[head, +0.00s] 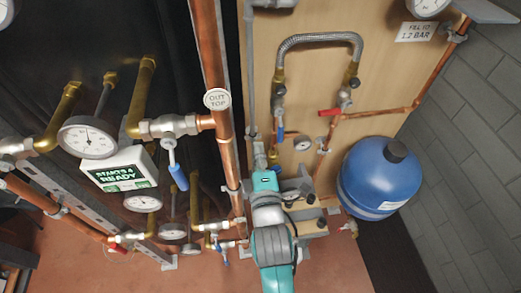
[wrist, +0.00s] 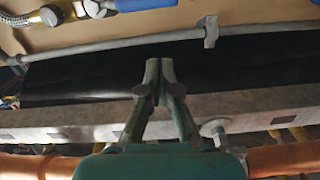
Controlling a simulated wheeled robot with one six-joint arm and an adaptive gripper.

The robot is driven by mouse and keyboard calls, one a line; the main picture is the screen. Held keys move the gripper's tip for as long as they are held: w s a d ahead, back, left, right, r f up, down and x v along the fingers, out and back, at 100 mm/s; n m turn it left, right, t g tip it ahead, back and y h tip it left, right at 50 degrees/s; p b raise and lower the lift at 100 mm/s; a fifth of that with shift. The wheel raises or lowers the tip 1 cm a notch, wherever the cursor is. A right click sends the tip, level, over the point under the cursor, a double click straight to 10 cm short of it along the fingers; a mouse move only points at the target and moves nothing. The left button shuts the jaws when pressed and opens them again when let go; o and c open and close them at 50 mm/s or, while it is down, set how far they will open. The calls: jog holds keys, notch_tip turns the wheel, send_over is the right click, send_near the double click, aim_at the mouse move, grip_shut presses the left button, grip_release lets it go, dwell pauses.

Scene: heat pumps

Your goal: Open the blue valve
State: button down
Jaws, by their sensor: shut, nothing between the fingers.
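In the head view, a blue lever handle (head: 179,176) hangs from a silver valve body (head: 170,126) beside the thick copper pipe. A second, smaller blue handle (head: 280,134) hangs under the left end of the braided hose on the wooden board. I cannot tell which is the task's valve. A blue handle (wrist: 145,4) also shows at the top edge of the wrist view, cut off by the frame. My gripper (wrist: 160,72) is shut and empty in the wrist view, its fingertips together before a dark gap. No contact with a handle shows.
The thick copper pipe (head: 214,70) runs close to my arm. A red-handled valve (head: 330,112) and a blue tank (head: 380,178) stand to the right. Gauges (head: 88,137) and a label box (head: 120,170) crowd the left. A grey pipe (wrist: 110,48) crosses the wrist view.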

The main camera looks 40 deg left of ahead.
jog(key=v, duration=0.9)
jog(key=shift+w, duration=0.15)
jog(key=s+d+f+m+t+h, duration=0.15)
jog(key=d+f+m, duration=0.25)
jog(key=d, duration=0.4)
jog(key=s+d+f+m+h, duration=0.2)
jog(key=d+f+m+h, duration=0.15)
jog(key=d, duration=0.55)
jog(key=s+d+f+m+t+h, duration=0.1)
jog(key=s+d+f+m, duration=0.15)
jog(key=d+m, duration=0.4)
jog(key=s+d+m+h, duration=0.7)
jog(key=s+d+m, duration=0.5)
jog(key=s+d, duration=0.3)
jog(key=shift+s+d+r, duration=0.2)
jog(key=shift+s+r, duration=0.1)
jog(key=shift+s, duration=0.3)
jog(key=shift+w, duration=0.1)
